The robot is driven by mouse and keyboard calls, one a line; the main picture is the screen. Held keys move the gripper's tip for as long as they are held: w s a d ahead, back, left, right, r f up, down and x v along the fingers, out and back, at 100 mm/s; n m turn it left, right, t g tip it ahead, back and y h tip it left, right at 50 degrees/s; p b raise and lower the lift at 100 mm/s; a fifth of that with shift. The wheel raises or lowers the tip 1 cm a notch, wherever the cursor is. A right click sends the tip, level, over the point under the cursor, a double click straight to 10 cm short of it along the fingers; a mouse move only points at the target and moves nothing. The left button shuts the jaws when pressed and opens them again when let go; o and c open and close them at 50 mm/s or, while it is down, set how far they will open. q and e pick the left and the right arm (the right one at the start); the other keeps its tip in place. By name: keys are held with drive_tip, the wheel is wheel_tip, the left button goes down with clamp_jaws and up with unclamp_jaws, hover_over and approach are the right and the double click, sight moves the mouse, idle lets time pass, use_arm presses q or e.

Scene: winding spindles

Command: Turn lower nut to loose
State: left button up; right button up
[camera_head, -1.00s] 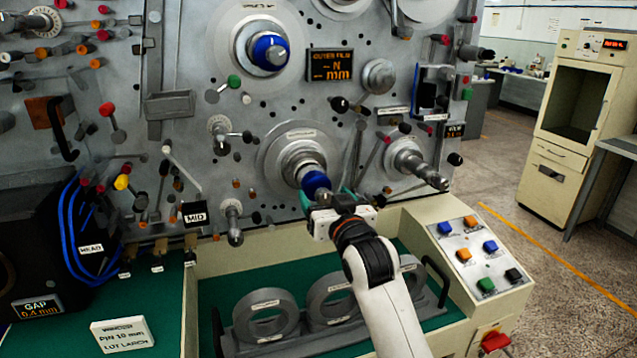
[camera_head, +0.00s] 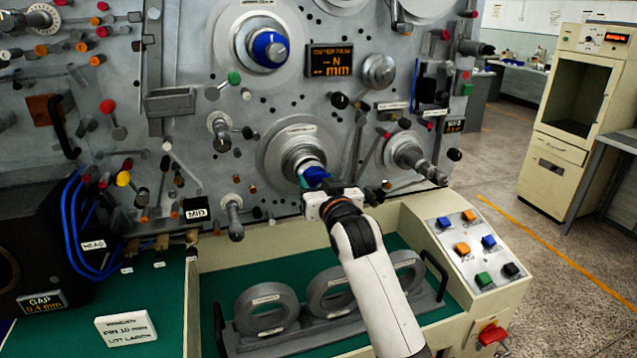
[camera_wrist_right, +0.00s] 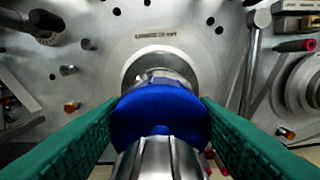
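The lower nut (camera_head: 315,176) is blue and sits on the lower silver spindle (camera_head: 301,158) of the grey machine panel. In the right wrist view the blue nut (camera_wrist_right: 160,118) fills the middle, with a ridged metal shaft in front of it. My right gripper (camera_head: 322,189) is at the nut in the head view. In the right wrist view its green fingers (camera_wrist_right: 158,118) lie on the nut's left and right sides and appear to press on it. The head view hides most of the fingers. My left gripper is not in view.
An upper spindle with a blue nut (camera_head: 269,49) stands above. Another metal spindle (camera_head: 415,160) juts out at right, close to my arm. Below are several grey rings (camera_head: 268,308) on a rack and a button box (camera_head: 470,245). Small knobs and levers crowd the panel.

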drive_tip(key=shift+n, duration=0.3)
drive_tip(key=n+p, duration=0.2)
drive_tip(key=n, duration=0.2)
drive_tip(key=shift+a+r+n+p, duration=0.1)
drive_tip(key=shift+n+p, duration=0.2)
drive_tip(key=n+p, duration=0.2)
drive_tip(key=n, duration=0.4)
drive_tip(key=shift+a, duration=0.1)
drive_tip(key=n+p, duration=0.1)
drive_tip(key=n, duration=0.1)
drive_tip(key=n+p, duration=0.1)
drive_tip(key=n, duration=0.1)
drive_tip(key=n+p, duration=0.1)
drive_tip(key=n, duration=0.1)
drive_tip(key=shift+s+f+n, duration=0.1)
drive_tip(key=shift+f+n, duration=0.15)
drive_tip(key=shift+n, duration=0.15)
drive_tip(key=n+p, duration=0.1)
drive_tip(key=n, duration=0.2)
drive_tip(key=shift+f, duration=0.1)
drive_tip(key=shift+f+n+p, duration=0.15)
drive_tip(key=shift+n+p, duration=0.35)
drive_tip(key=shift+n, duration=0.9)
drive_tip(key=o, duration=1)
